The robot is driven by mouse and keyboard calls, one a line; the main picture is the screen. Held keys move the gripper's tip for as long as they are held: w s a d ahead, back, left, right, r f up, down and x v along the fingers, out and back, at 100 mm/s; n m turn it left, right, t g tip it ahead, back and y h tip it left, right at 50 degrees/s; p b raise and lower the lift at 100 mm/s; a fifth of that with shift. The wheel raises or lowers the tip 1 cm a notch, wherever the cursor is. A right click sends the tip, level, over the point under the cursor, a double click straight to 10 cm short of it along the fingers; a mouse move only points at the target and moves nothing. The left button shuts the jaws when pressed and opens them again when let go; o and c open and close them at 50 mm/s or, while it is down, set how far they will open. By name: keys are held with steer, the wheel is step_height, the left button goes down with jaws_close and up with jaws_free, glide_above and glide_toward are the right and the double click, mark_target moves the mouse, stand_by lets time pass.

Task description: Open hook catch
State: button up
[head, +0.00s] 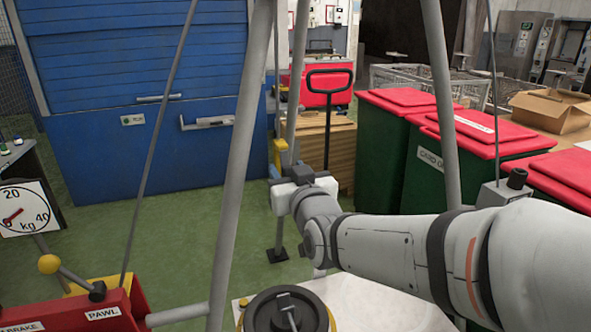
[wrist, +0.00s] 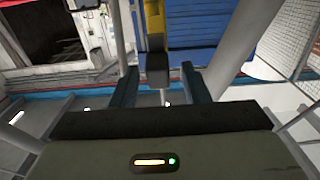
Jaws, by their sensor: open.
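My gripper (head: 287,172) is near the middle of the head view, in front of a grey frame leg. In the wrist view, its two dark fingers (wrist: 158,82) stand apart. A dark grey block (wrist: 157,68) with a yellow post above it shows between them; I cannot tell whether they touch it. No part is labelled as the hook catch. A pale bar (head: 207,122) with a hook-like left end is on the blue shutter front (head: 100,165), well left of my gripper. I cannot tell whether this bar or the block is the catch.
Grey frame legs (head: 236,160) cross the head view close by. A red box marked PAWL (head: 75,315) and a kg dial (head: 27,212) are at lower left. Red-lidded green bins (head: 385,160) stand right. A dark round weight (head: 270,310) sits below; green floor is clear at left.

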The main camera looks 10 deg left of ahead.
steer(key=shift+w+a, duration=0.1)
steer(key=shift+w, duration=0.1)
steer(key=c, duration=0.9)
jaws_close()
steer(key=shift+s, duration=0.1)
